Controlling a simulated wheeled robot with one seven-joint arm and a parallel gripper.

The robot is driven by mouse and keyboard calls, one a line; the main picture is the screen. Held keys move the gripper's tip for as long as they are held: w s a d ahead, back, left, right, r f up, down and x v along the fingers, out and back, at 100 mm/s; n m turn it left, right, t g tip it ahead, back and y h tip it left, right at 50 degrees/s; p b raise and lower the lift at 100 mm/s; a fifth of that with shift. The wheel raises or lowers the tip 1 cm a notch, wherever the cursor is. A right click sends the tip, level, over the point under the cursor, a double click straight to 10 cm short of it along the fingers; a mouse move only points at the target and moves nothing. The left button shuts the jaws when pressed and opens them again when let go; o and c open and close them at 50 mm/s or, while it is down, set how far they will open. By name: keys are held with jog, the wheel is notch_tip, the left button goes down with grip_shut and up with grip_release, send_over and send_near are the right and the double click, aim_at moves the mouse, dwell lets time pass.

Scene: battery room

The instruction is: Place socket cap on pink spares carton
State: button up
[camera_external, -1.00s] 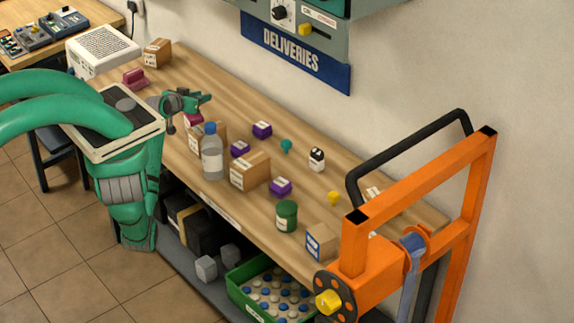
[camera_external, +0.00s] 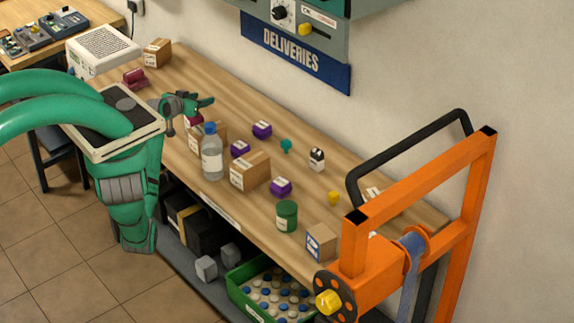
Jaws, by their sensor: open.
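My gripper (camera_external: 207,102) is open over the left part of the wooden workbench, with nothing visible between its fingers. A dark pink box (camera_external: 193,122) is partly hidden just below it, beside a brown carton. Another dark pink object (camera_external: 135,78) lies farther back on the left, apart from the gripper. I cannot tell which of these is the pink spares carton. I cannot identify the socket cap for certain; a small teal piece (camera_external: 286,146) and a small yellow piece (camera_external: 333,198) stand on the bench to the right of the gripper.
A clear bottle with a blue cap (camera_external: 212,155) and a brown carton (camera_external: 250,172) stand near the front edge. Purple boxes (camera_external: 262,129), a green jar (camera_external: 287,217) and a small white bottle (camera_external: 317,160) are spread rightward. An orange frame (camera_external: 430,190) blocks the right end.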

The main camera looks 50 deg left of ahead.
jog(key=v, duration=1.1)
jog(key=shift+s, duration=0.25)
jog(key=shift+w+d, duration=0.1)
jog(key=shift+d, duration=0.1)
